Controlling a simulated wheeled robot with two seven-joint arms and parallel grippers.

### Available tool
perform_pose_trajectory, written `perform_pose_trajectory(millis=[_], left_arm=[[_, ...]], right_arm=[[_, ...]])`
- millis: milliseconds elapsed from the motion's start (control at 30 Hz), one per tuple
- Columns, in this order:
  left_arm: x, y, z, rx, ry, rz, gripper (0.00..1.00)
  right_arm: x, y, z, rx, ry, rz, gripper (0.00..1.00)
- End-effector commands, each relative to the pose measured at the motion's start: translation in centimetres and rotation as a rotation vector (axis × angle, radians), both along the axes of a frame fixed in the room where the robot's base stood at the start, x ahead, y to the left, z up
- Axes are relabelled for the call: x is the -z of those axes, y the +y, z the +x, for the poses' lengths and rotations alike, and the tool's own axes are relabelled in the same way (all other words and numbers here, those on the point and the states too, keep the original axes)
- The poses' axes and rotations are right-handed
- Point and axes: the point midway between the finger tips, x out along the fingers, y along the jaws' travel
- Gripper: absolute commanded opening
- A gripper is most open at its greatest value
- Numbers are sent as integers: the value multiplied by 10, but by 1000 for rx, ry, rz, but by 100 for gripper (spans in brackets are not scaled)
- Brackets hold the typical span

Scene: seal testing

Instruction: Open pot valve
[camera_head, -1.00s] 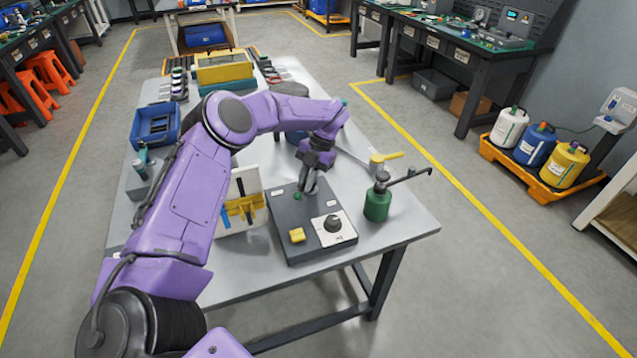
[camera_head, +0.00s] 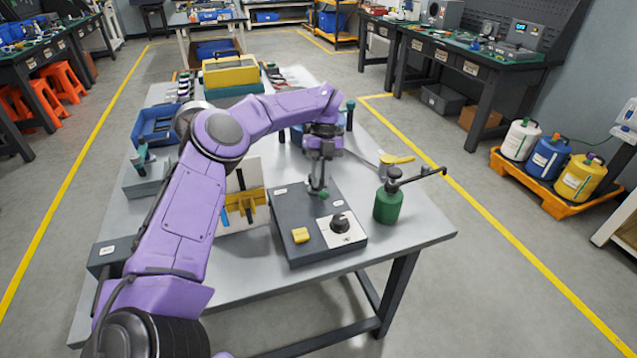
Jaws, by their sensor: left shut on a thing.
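A dark grey control box (camera_head: 290,225) lies on the table with a yellow button (camera_head: 300,235) and a black knob (camera_head: 340,222) on a white plate. My left gripper (camera_head: 319,188) points down over its far part. A green bottle (camera_head: 388,205) with a dark spout stands right of the box. No part is clearly identifiable as the pot valve. My right gripper is not in view.
The grey table (camera_head: 425,225) has bare room at its right front corner. A blue bin (camera_head: 156,125), a yellow box (camera_head: 231,72) and a white board with yellow clamps (camera_head: 244,205) stand behind and left of the control box. Drums on an orange pallet (camera_head: 545,188) stand off the table.

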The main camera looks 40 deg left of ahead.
Motion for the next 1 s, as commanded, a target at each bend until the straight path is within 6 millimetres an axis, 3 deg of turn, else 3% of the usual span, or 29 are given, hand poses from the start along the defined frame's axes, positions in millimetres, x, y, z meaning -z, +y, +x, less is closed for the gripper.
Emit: perform_pose_trajectory(millis=[700,733,800,1000], left_arm=[[-5,1,4,-70,-12,3,0],[-5,1,4,-71,-13,2,24],[-4,1,3,-70,-11,2,40],[-2,0,3,-68,-6,1,40]], right_arm=[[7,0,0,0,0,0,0],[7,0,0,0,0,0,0],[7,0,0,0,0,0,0],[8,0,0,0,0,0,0]])
